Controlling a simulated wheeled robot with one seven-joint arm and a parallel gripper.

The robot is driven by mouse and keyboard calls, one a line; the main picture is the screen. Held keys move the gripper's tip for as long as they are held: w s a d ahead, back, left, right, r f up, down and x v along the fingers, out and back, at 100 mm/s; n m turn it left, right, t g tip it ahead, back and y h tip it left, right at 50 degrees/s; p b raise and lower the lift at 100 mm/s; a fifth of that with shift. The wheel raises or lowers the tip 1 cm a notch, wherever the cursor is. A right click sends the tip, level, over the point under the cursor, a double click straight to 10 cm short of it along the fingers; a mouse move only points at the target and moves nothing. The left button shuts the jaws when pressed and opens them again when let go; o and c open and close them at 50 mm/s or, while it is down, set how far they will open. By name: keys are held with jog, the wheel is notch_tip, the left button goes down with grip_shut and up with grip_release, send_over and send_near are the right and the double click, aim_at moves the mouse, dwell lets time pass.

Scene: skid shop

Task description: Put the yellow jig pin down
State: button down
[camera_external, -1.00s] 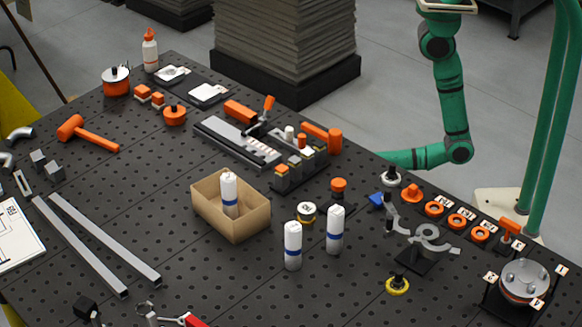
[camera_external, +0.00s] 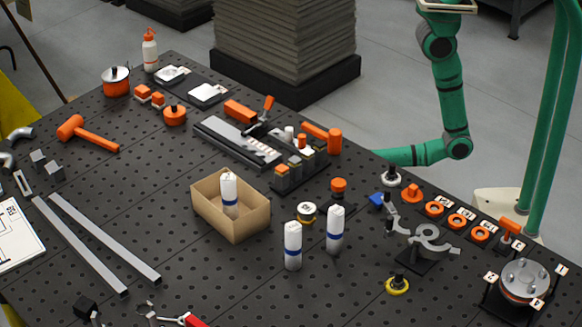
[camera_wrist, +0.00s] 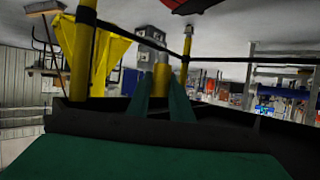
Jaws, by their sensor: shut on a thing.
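In the wrist view my gripper (camera_wrist: 161,98) shows as two green fingers, close together on either side of a small yellowish piece, which I take to be the yellow jig pin (camera_wrist: 161,80). The piece is small and dim, and its lower part is hidden between the fingers. In the external view my green arm reaches down beyond the table's far right edge. There my gripper and what it holds are hidden behind the table.
The dark perforated table (camera_external: 120,215) is crowded. A cardboard box (camera_external: 235,226) holds a white bottle, with two more bottles beside it. A grey clamp fixture (camera_external: 424,240) and several orange rings stand near the right edge. The wrist view shows yellow posts (camera_wrist: 82,50) and a dark bar.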

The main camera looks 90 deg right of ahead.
jog(key=w+d+r+m+h, duration=0.1)
jog(key=w+d+r, duration=0.35)
jog(key=d, duration=0.45)
jog(key=w+d+r+m+h, duration=0.1)
jog(key=w+d+r, duration=0.3)
jog(key=d, duration=0.5)
jog(key=w+d+r+m+h, duration=0.1)
jog(key=w+d+r, duration=0.2)
jog(key=d+r, duration=0.45)
jog(key=w+d+r+m+g+h, duration=0.1)
jog(key=d+r+m+h, duration=0.35)
jog(key=r, duration=0.75)
jog(key=w+a+r+n+t+y, duration=0.1)
jog(key=w+a+r+n+y, duration=0.1)
jog(key=a+r+n+y, duration=0.5)
jog(key=w+a+r+n+y, duration=0.1)
jog(key=a+r, duration=0.4)
jog(key=a, duration=0.5)
jog(key=s+a+r+n+g+y, duration=0.1)
jog(key=s+a+n+y, duration=0.2)
jog(key=s+a, duration=0.3)
jog(key=s+a+n+g+y, duration=0.1)
jog(key=s+a+n+y, duration=0.2)
jog(key=a, duration=1.2)
jog(key=s+y, duration=0.1)
jog(key=s, duration=0.2)
jog(key=shift+s+r+n+g, duration=0.15)
jog(key=shift+r+n+g, duration=0.15)
jog(key=shift+r+n, duration=0.05)
